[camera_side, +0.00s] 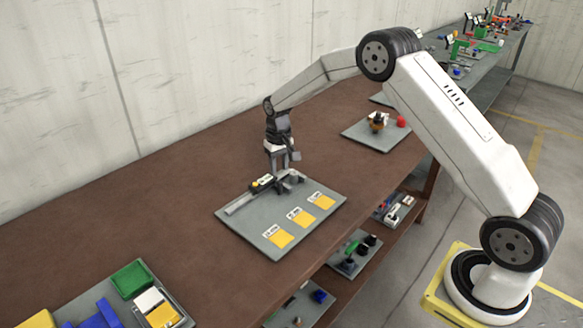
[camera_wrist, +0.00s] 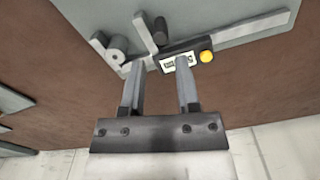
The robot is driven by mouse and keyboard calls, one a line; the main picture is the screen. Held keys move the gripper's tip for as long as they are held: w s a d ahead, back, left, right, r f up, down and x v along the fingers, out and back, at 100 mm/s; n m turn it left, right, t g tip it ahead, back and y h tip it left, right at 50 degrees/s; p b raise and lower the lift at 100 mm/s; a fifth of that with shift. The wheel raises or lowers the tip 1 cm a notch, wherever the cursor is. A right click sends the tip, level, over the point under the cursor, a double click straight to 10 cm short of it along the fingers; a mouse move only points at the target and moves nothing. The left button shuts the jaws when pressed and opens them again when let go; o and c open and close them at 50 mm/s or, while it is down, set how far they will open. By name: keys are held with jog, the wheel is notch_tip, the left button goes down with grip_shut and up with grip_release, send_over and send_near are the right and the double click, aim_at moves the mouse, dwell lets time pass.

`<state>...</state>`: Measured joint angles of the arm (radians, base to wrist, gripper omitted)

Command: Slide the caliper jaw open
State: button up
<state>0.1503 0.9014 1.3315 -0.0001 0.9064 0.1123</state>
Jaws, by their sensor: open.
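The caliper lies on a grey board (camera_side: 230,220) on the brown bench. Its light grey beam (camera_side: 240,204) runs along the board's back left edge, and the beam also shows in the wrist view (camera_wrist: 250,27). The sliding jaw's dark body, with a pale display (camera_wrist: 180,62) and a yellow knob (camera_wrist: 206,56), sits on the beam. Grey jaw pieces and a dark cylinder (camera_wrist: 161,30) stand beside it. My gripper (camera_side: 281,168) is above the caliper at its right end. In the wrist view my gripper (camera_wrist: 160,78) has its two fingers apart, with nothing clearly held between them.
Several yellow squares (camera_side: 281,239) with white labels lie on the board's front part. Another grey board with small parts (camera_side: 377,122) stands behind to the right. A green block (camera_side: 130,279) and blue parts are at the front left. The bench between is clear.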

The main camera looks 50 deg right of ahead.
jog(key=shift+r, duration=1.1)
jog(key=shift+s+a+r, duration=0.2)
jog(key=shift+s+r, duration=0.05)
jog(key=shift+s, duration=0.1)
jog(key=s+a+r+n+t, duration=0.1)
jog(key=s+a, duration=0.3)
jog(key=s, duration=0.9)
jog(key=s+a+r+n+t, duration=0.1)
jog(key=s+a, duration=0.3)
jog(key=s, duration=0.9)
jog(key=shift+r+n+t, duration=0.3)
jog(key=shift+r+n, duration=0.2)
jog(key=shift+r, duration=0.35)
